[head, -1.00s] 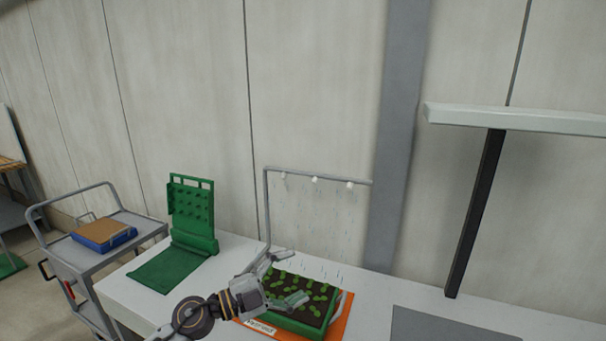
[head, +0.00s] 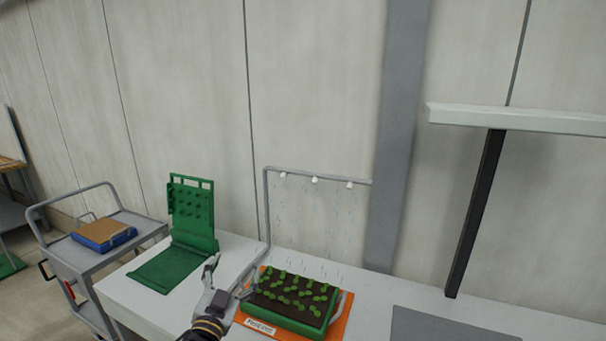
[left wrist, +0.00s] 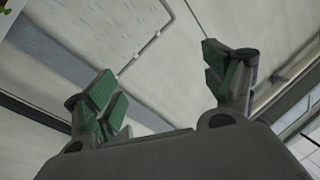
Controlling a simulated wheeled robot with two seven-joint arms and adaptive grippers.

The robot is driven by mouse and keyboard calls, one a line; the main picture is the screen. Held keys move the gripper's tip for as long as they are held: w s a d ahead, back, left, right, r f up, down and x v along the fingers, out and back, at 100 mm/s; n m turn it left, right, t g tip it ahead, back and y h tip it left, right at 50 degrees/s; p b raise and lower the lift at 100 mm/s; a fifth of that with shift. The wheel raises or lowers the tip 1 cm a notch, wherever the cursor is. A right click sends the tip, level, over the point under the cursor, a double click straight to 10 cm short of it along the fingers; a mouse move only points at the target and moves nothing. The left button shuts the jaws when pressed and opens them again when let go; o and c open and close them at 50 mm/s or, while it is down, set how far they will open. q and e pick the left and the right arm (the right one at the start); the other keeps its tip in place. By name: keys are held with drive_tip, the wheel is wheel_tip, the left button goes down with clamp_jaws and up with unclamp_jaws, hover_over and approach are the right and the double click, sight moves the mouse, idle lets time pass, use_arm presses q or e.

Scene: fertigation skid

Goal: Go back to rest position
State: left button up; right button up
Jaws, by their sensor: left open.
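My left gripper (head: 228,282) is open and empty at the left end of the green seedling tray (head: 292,316), above the white table. In the left wrist view the left gripper (left wrist: 168,85) shows its two green-padded fingers spread wide, with nothing between them. The tray holds dark soil with several small green plants and rests on an orange mat (head: 342,318) with a white label (head: 260,327) at its front. My right gripper is not in view.
A grey spray frame (head: 310,174) with white nozzles stands over the tray, with water drops falling. A green pegged stand (head: 192,212) is at the left of the white table (head: 120,287). A grey cart (head: 70,262) stands further left. A black post (head: 475,215) carries a lamp bar at right.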

use_arm(q)
drive_tip(key=s+a+f+n+g+y, duration=0.25)
drive_tip(key=s+f+g, duration=0.2)
drive_tip(key=f, duration=0.35)
drive_tip(key=s+a+f+n+g+y, duration=0.2)
drive_tip(key=s+a+f+g, duration=0.25)
drive_tip(key=f, duration=0.25)
drive_tip(key=s+d+f+g+h, duration=0.1)
drive_tip(key=s+f+g, duration=0.25)
drive_tip(key=s, duration=0.45)
drive_tip(key=s+d+f+g+h, duration=0.1)
drive_tip(key=s+f+g, duration=0.3)
drive_tip(key=s, duration=0.5)
wheel_tip(320, 180, down, 34)
drive_tip(key=s, duration=0.2)
drive_tip(key=s+a+f+g, duration=0.1)
drive_tip(key=s+a+f, duration=0.1)
drive_tip(key=s+f, duration=0.8)
drive_tip(key=s+a+f, duration=0.2)
drive_tip(key=s+f, duration=0.8)
drive_tip(key=s, duration=0.2)
drive_tip(key=shift+s+m+g, duration=0.25)
drive_tip(key=shift+m+g, duration=0.1)
drive_tip(key=shift+a+f, duration=0.1)
drive_tip(key=shift+a, duration=0.05)
